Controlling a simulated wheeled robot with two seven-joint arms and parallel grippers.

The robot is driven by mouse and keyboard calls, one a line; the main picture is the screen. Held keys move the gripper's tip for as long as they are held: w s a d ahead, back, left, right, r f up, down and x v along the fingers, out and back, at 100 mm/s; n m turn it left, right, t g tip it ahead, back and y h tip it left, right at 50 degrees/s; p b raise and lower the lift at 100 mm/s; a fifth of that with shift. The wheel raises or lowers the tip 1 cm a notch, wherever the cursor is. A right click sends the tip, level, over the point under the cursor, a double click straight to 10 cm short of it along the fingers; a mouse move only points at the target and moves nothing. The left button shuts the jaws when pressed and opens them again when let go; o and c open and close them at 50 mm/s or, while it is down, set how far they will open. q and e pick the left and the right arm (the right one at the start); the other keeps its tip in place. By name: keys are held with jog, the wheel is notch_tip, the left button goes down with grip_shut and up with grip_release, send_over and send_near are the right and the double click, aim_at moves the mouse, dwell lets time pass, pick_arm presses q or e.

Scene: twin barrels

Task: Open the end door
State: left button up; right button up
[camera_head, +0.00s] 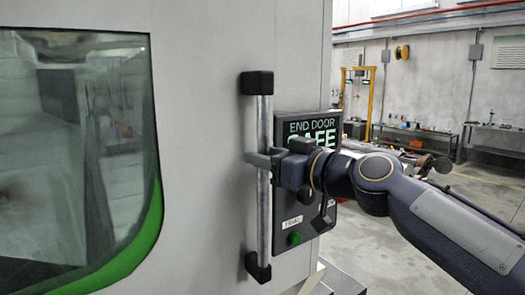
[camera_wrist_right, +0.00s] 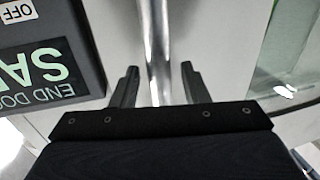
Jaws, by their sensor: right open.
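The end door (camera_head: 200,90) is a pale grey panel that fills the left of the head view. A vertical metal bar handle (camera_head: 265,215) with black end mounts is fixed near its right edge. My right gripper (camera_head: 262,160) is at the middle of the handle. In the right wrist view the open fingers (camera_wrist_right: 160,70) stand on either side of the bar (camera_wrist_right: 154,30), with gaps visible between them and it. A dark control box (camera_head: 318,215) reading "END DOOR SAFE" is just right of the handle, partly hidden by my right gripper and arm. My left gripper is not in view.
The door has a dark window (camera_head: 75,150) with a green lower edge. A green button (camera_head: 295,238) is low on the control box. Behind, at right, are a workshop floor, a bench (camera_head: 415,132) and a yellow frame (camera_head: 370,95).

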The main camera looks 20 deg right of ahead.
jog(key=shift+w+a, duration=0.35)
jog(key=shift+w, duration=0.2)
grip_shut()
jog(key=shift+f, duration=0.1)
